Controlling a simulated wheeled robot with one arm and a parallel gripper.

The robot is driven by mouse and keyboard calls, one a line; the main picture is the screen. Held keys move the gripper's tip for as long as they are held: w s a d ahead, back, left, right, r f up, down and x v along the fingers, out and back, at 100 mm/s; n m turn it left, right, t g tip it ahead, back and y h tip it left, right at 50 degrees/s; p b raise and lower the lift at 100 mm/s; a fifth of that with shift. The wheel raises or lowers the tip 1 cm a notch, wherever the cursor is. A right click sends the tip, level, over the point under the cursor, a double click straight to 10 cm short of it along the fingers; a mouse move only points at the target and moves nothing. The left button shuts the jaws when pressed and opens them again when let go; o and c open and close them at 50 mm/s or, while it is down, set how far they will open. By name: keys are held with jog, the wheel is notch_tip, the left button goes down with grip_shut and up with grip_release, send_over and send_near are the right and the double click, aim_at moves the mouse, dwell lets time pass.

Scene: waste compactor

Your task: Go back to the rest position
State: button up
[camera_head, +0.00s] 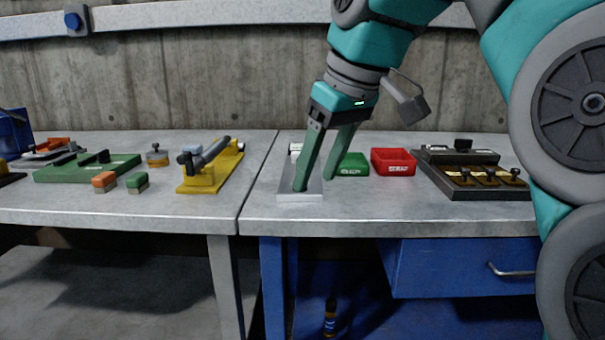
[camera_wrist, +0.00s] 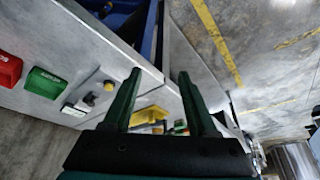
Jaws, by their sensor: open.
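My gripper (camera_head: 315,184) is open and empty, with its two green fingers apart and pointing down. In the head view it hangs over the front of the right workbench (camera_head: 400,222), in front of a flat silver metal fixture (camera_head: 300,199). Its fingers partly hide this fixture, and I cannot tell whether they touch it. In the wrist view my gripper (camera_wrist: 159,72) has nothing between its fingers.
A green bin (camera_head: 352,170) and red bin (camera_head: 392,155) stand right of my gripper, then a dark box with knobs (camera_head: 480,178). On the left bench are a yellow fixture (camera_head: 200,182), orange block (camera_head: 104,179) and green block (camera_head: 137,180). A concrete wall stands behind.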

jog(key=s+d+f+m+g+h, duration=0.1)
jog(key=s+d+f+m, duration=0.2)
jog(key=s+f, duration=0.5)
jog(key=s+d+f+m+g+h, duration=0.1)
jog(key=s+d+f, duration=0.4)
jog(key=f, duration=1.1)
jog(key=s+d+f+m+g+h, duration=0.1)
jog(key=s+d+f+m+g, duration=0.2)
jog(key=s+f, duration=0.8)
jog(key=shift+d+f+m, duration=0.5)
jog(key=shift+d+m, duration=0.3)
jog(key=shift+d, duration=0.05)
